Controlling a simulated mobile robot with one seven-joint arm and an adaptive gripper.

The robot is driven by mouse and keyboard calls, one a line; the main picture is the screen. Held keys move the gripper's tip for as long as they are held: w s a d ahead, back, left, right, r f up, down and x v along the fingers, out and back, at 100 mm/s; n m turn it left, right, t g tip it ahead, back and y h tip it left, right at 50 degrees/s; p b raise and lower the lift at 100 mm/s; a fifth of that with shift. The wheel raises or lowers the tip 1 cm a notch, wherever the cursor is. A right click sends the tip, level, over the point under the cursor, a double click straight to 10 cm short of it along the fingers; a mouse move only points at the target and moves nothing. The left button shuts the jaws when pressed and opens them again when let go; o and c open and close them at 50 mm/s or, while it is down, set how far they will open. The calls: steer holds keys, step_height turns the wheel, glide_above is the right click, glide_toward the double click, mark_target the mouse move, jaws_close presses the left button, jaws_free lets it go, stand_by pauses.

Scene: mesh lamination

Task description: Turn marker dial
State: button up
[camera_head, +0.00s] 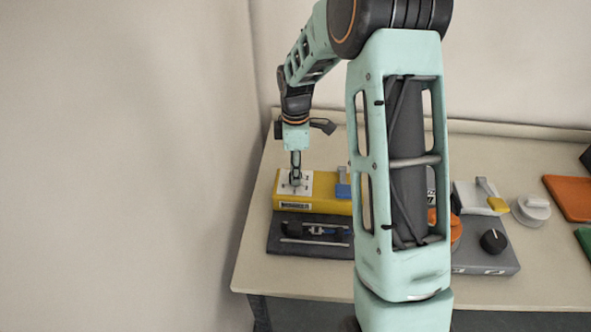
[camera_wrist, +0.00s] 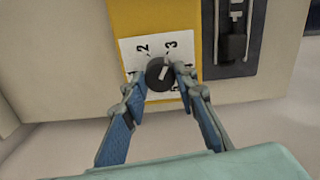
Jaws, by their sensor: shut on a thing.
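The marker dial (camera_wrist: 159,73) is a round black knob with a white pointer line, on a white plate (camera_wrist: 132,50) with printed numbers, 2 and 3 among them. In the wrist view the pointer slants up to the right, roughly toward the 3. The plate sits on the left end of a yellow box (camera_head: 325,205) in the head view. My gripper (camera_wrist: 160,78) reaches down from above, its two blue-grey fingers on either side of the dial and shut on it. In the head view my gripper (camera_head: 295,183) hides most of the dial.
A dark tray (camera_head: 272,243) with tools lies in front of the yellow box. A blue part (camera_head: 343,190) stands on the box right of the plate. Farther right are a grey unit with a black knob (camera_head: 493,241), a white round piece (camera_head: 531,209) and an orange tray (camera_head: 570,197).

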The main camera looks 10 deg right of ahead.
steer(key=shift+m, duration=0.3)
steer(key=m+b, duration=0.1)
steer(key=m, duration=0.4)
steer(key=shift+m+b, duration=0.3)
steer(key=shift+b, duration=0.05)
steer(key=m, duration=0.3)
steer(key=shift+m+b, duration=0.3)
steer(key=m, duration=0.3)
steer(key=shift+m, duration=0.3)
steer(key=m, duration=0.5)
steer(key=shift+b, duration=0.3)
steer(key=m, duration=0.5)
steer(key=shift+m, duration=0.3)
steer(key=o, duration=1.2)
steer(key=shift+c, duration=0.2)
